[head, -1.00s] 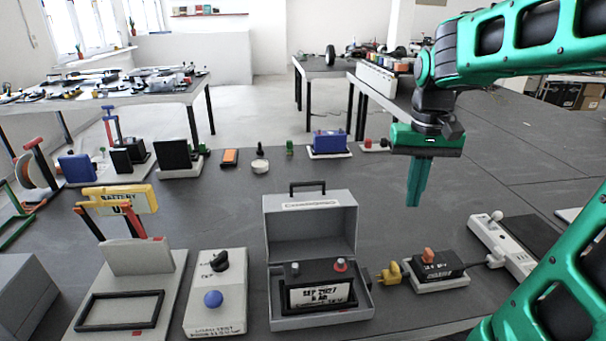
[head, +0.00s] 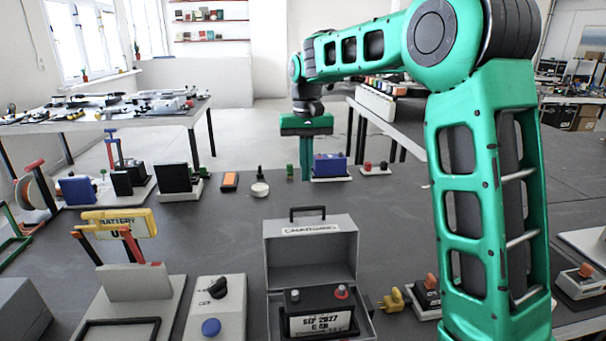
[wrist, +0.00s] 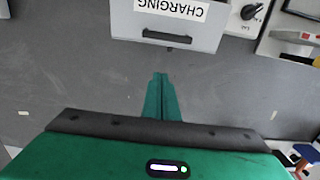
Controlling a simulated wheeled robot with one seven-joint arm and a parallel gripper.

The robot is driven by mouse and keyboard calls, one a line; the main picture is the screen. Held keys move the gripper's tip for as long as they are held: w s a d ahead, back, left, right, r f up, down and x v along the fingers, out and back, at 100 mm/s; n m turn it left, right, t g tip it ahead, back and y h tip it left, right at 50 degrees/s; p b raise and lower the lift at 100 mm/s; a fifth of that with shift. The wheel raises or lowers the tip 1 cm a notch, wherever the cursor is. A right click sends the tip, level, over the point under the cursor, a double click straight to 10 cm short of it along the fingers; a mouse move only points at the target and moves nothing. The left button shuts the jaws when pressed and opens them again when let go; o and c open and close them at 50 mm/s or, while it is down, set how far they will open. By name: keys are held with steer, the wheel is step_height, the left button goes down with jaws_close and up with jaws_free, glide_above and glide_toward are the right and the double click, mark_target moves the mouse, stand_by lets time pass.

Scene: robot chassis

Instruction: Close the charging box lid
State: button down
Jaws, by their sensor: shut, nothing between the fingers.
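The grey charging box (head: 274,315) stands on the dark table with its lid (head: 312,254) raised upright and a black handle on top. A battery (head: 318,313) with a dated label sits inside the box. In the wrist view, the lid's outer face (wrist: 215,32) shows at the top with a CHARGING label and a black handle. My gripper (head: 305,178) is behind the raised lid, above the table's far part, pointing down. In the wrist view my gripper's fingers (wrist: 160,78) are together and empty, apart from the lid.
A grey panel with a black knob and blue button (head: 211,327) stands left of the box. A yellow plug (head: 391,300) is to its right. A blue battery (head: 330,166) stands near my gripper at the back.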

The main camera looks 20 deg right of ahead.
steer(key=s+f, duration=0.4)
steer(key=f, duration=0.2)
steer(key=shift+a, duration=0.35)
steer(key=shift+a, duration=0.1)
